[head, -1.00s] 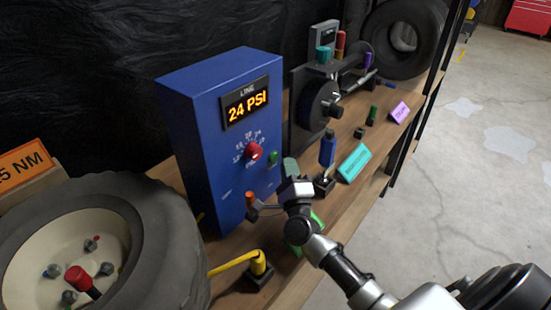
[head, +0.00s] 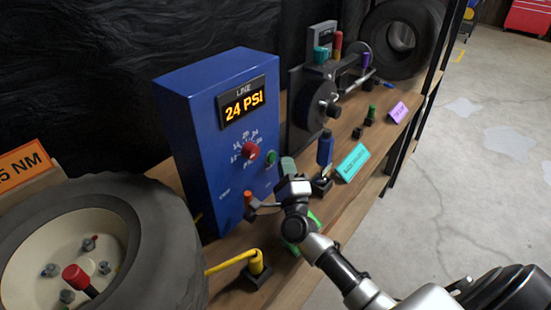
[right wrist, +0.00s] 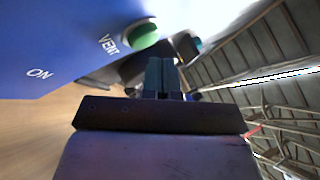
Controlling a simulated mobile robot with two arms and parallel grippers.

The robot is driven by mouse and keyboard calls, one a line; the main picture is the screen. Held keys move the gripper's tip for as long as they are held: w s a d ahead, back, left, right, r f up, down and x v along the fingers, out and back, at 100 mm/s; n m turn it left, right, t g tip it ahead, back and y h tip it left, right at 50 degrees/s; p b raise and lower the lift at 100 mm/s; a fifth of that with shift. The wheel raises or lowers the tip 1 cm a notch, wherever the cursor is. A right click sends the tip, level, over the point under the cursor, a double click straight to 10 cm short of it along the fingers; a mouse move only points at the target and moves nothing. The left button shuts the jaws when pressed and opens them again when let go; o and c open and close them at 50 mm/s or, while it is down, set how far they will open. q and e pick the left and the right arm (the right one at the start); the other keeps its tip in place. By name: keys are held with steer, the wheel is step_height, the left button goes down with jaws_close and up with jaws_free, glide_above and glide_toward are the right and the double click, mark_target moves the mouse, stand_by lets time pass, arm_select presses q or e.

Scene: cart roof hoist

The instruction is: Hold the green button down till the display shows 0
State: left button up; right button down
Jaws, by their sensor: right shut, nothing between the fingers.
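The green button (head: 271,158) is on the front of a blue box (head: 190,130), right of a red knob (head: 250,152). The display (head: 242,102) on this box reads 24 PSI. My right gripper (head: 287,166) is shut and empty, just right of the button and apart from it in the head view. In the right wrist view the button (right wrist: 142,33) is beside the word VENT, ahead and a little left of my shut fingertips (right wrist: 161,64). I cannot see contact with it. My left gripper is not in view.
A tyre on a wheel (head: 170,240) lies at the left. A blue bottle-like piece (head: 326,150) and a teal sign (head: 353,162) stand right of my gripper. Open floor lies further right.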

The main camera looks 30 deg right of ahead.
steer(key=shift+w+a+r, duration=0.15)
steer(key=shift+w+r, duration=0.1)
steer(key=shift+r, duration=0.2)
stand_by(0.6)
steer(key=shift+s+a+f, duration=0.1)
steer(key=shift+a, duration=0.1)
stand_by(1.9)
steer(key=shift+s+d+f+p, duration=0.15)
steer(key=shift+s+d, duration=0.1)
steer(key=shift+s, duration=0.35)
steer(key=shift+s+d+f+p, duration=0.1)
steer(key=shift+s+d, duration=0.1)
steer(key=shift+s, duration=0.35)
steer(key=shift+s+d+f+p, duration=0.15)
steer(key=shift+s+d, duration=0.1)
steer(key=shift+s, duration=0.35)
